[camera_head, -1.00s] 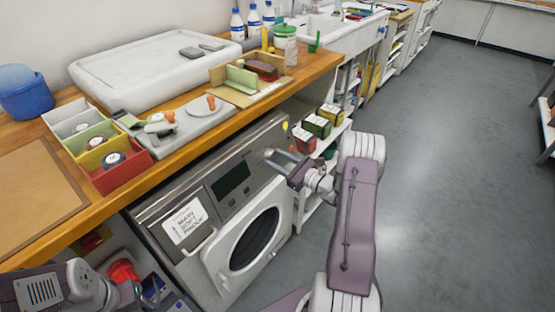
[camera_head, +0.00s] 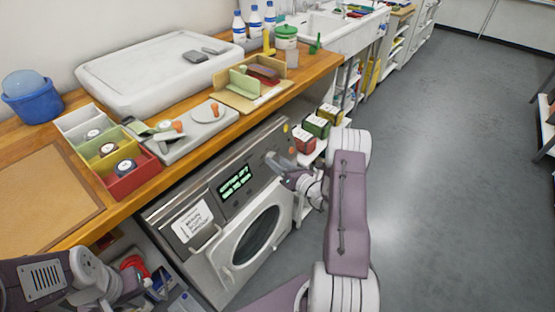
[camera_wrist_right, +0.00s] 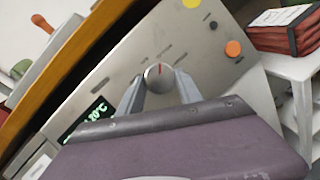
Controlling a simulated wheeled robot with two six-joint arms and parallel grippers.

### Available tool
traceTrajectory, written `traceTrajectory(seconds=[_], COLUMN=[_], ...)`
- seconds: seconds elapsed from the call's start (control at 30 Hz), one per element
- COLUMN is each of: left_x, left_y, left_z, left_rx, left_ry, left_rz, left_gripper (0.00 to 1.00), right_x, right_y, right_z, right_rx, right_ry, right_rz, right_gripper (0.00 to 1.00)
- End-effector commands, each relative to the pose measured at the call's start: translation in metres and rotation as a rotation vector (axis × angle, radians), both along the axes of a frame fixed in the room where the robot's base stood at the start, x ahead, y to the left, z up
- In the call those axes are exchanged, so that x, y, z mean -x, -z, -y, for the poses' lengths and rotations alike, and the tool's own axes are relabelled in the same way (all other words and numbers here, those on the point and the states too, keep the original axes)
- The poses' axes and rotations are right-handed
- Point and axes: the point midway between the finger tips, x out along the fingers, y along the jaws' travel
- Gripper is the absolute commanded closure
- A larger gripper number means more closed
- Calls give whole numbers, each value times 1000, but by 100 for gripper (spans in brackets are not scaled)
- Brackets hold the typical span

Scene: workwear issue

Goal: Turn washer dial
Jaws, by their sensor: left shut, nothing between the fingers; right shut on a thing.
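The washer (camera_head: 212,262) stands under the wooden counter with its round door (camera_head: 256,234) closed. Its display (camera_head: 235,186) is lit with green text, and it also shows in the right wrist view (camera_wrist_right: 88,120), where "20°C" is partly readable. The round silver dial (camera_wrist_right: 159,74) has a red mark pointing toward the top of that view. My right gripper (camera_head: 274,163) is shut on the dial, with one finger on each side of it in the right wrist view (camera_wrist_right: 159,88). My left gripper (camera_head: 132,284) is low at the left, shut and empty, away from the dial.
Orange (camera_wrist_right: 233,48) and yellow (camera_wrist_right: 191,3) round controls sit beside the dial. The counter edge (camera_head: 200,142) runs just above the panel. Boxes (camera_head: 316,125) stand on a white shelf to the right. The grey floor (camera_head: 440,170) is open.

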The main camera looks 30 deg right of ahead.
Motion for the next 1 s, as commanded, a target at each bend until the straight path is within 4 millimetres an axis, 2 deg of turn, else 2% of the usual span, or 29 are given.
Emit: traceTrajectory(seconds=[0.2, 0.7, 0.73, 0.77, 0.8, 1.0], left_x=[0, 0, 0, 0, 0, 0], left_y=[-6, -7, -7, -7, -7, -7], left_z=[0, 0, 0, 0, 0, 0], left_rx=[0, 0, 0, 0, 0, 0], left_ry=[0, 0, 0, 0, 0, 0], left_rz=[0, 0, 0, 0, 0, 0], left_gripper=[100, 100, 100, 100, 100, 100], right_x=[0, 0, 0, 0, 0, 0], right_y=[-1, 0, 0, 0, 0, 0], right_z=[0, 0, 0, 0, 0, 0], right_rx=[-50, -62, -62, -62, -62, -62], right_ry=[18, 24, 24, 24, 24, 22], right_rz=[-21, -26, -26, -26, -26, -26], right_gripper=[99, 99, 50, 41, 36, 36])
